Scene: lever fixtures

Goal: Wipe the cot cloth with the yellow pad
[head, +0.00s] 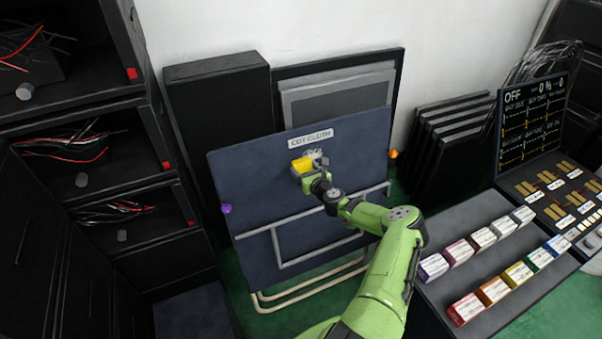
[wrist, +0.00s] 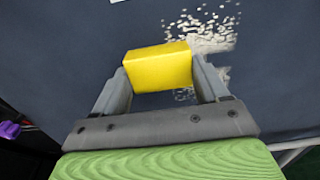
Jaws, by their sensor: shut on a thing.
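The cot cloth (head: 242,184) is a dark blue upright panel with a white label reading "COT CLOTH" near its top. It fills most of the wrist view (wrist: 60,50). My gripper (head: 302,168) is in front of its upper middle, shut on the yellow pad (wrist: 158,68). The pad also shows in the head view (head: 301,164). Whether the pad touches the cloth I cannot tell. A pale speckled patch (wrist: 205,32) marks the cloth beyond and right of the pad. Part of the patch is hidden behind the pad and the right finger.
A purple knob (head: 226,209) and an orange knob (head: 393,154) sit at the panel's side edges. Grey rails (head: 315,245) cross its lower part. Several coloured blocks (head: 491,291) lie on a shelf at right, beside a control console (head: 545,190). Dark cabinets (head: 90,170) stand at left.

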